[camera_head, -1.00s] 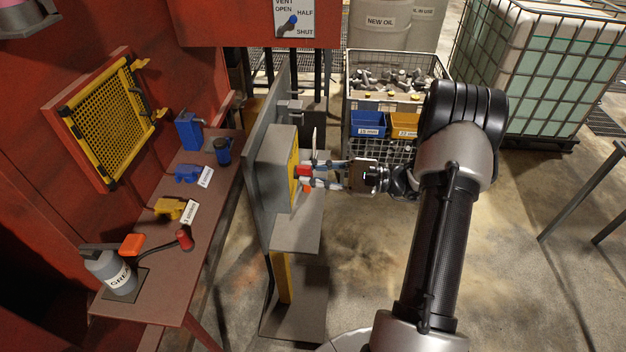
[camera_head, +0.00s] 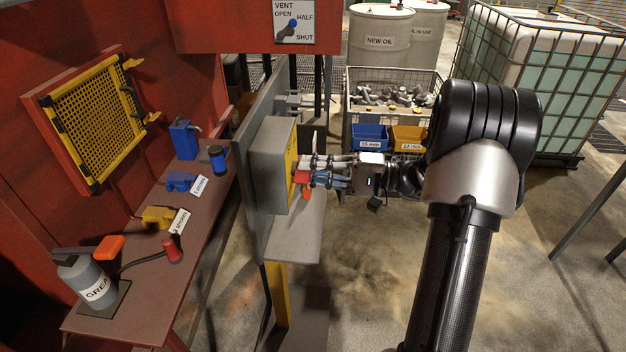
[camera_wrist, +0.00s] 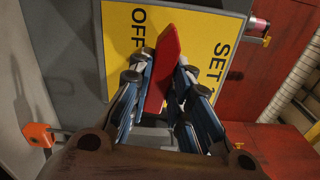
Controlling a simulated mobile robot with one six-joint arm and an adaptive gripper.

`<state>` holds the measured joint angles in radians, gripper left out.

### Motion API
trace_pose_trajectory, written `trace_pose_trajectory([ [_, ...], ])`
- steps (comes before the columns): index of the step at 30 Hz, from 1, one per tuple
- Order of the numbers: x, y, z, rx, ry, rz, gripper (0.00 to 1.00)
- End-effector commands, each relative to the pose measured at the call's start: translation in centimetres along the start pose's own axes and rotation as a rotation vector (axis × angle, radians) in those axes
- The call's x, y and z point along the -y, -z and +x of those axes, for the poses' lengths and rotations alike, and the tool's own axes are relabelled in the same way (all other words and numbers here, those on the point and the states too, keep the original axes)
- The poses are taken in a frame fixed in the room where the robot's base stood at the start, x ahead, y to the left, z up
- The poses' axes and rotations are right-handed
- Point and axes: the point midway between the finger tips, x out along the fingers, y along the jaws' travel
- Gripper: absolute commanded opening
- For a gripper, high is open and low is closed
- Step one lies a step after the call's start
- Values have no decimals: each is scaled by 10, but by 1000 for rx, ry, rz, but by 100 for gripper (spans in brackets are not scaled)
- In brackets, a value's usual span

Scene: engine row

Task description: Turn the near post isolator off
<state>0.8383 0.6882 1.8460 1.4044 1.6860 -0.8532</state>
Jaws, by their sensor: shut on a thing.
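The near post isolator is a grey box (camera_head: 268,165) with a yellow front plate, fixed to a grey panel (camera_head: 252,215) in the head view. Its red handle (camera_wrist: 165,65) shows in the wrist view in front of the yellow plate (camera_wrist: 125,35), which reads "OFF" on the left and "SET" on the right. The handle stands nearly upright in that view, tilted a little, its upper end between the two words. My gripper (camera_wrist: 165,78) is shut on the red handle, one finger on each side. In the head view my gripper (camera_head: 308,172) reaches the box from the right; its fingers partly hide the handle.
A red bench (camera_head: 130,290) on the left holds a grease bottle (camera_head: 90,280) and blue and yellow parts. A wire cage (camera_head: 395,95) with bolts and bins stands behind my gripper. The floor (camera_head: 365,260) right of the post is clear.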

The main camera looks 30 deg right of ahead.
Motion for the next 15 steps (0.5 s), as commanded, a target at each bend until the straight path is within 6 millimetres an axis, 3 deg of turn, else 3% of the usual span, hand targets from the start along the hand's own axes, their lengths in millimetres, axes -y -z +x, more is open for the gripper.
trace_pose_trajectory([
  [15, -1, 0, 0, 0, -2, -136, 0],
])
